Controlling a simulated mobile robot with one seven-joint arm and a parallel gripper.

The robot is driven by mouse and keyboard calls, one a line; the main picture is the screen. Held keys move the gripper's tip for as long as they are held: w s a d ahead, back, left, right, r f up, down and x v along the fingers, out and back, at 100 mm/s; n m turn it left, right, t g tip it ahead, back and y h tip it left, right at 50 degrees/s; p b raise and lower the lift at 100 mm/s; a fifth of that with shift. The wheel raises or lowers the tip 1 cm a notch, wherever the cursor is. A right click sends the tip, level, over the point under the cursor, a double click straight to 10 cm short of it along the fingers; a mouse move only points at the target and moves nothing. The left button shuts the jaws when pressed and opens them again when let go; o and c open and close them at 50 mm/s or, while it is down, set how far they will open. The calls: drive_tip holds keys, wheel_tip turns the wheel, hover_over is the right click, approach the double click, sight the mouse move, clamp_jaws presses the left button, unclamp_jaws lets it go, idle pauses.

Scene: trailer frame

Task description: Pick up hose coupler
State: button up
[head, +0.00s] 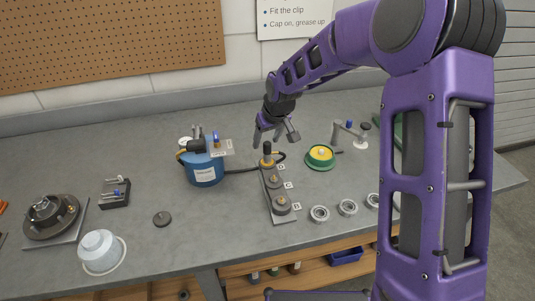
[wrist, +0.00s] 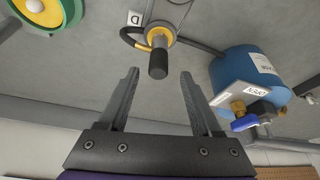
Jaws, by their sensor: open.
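The hose coupler (head: 267,149) is a black cylinder with a yellow collar. It sits upright at the far end of a grey strip of posts (head: 271,194), near the label D. In the wrist view the coupler (wrist: 158,60) shows just beyond and between the fingertips, with a dark hose beside its collar. My gripper (head: 274,137) is open and empty, just above the coupler. Both fingers of my gripper (wrist: 160,76) show in the wrist view, apart from the coupler. Whether the fingertips overlap its top in depth is unclear.
A blue tank (head: 203,171) with a valve (wrist: 246,122) stands left of the coupler, and a dark hose runs from it. A green and yellow round part (head: 320,156) is to the right. Metal rings (head: 320,214) lie in front. Bare bench lies left of the strip.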

sight(265, 149)
drive_tip(key=shift+d+x, duration=0.15)
drive_tip(key=shift+x, duration=1.2)
drive_tip(key=shift+d+x, duration=0.1)
drive_tip(key=shift+x, duration=1.3)
drive_tip(key=shift+s+f, duration=0.1)
drive_tip(key=shift+s, duration=0.05)
drive_tip(key=shift+c, duration=0.3)
clamp_jaws()
